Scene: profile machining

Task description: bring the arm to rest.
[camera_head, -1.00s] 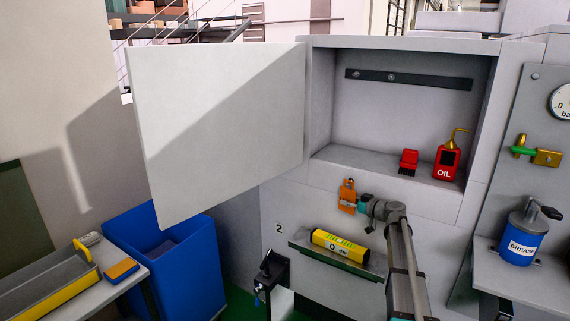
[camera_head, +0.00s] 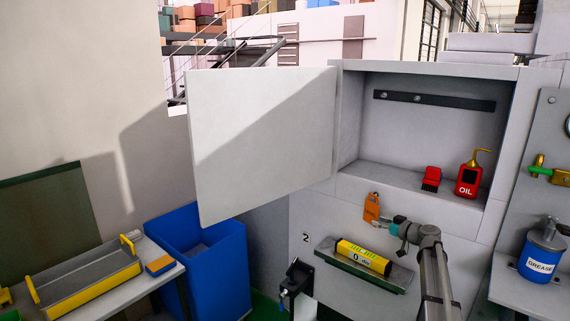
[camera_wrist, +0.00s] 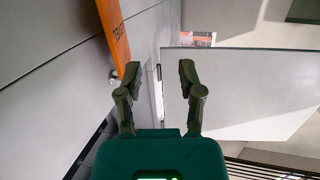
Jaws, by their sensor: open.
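My arm reaches up from the bottom right of the head view.
An open cabinet door (camera_head: 262,140) juts out at left. A yellow level (camera_head: 364,257) lies on a small shelf (camera_head: 335,253) below my gripper. The cabinet holds a red oil can (camera_head: 469,178) and a red block (camera_head: 431,179). A blue bin (camera_head: 218,265) stands lower left.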

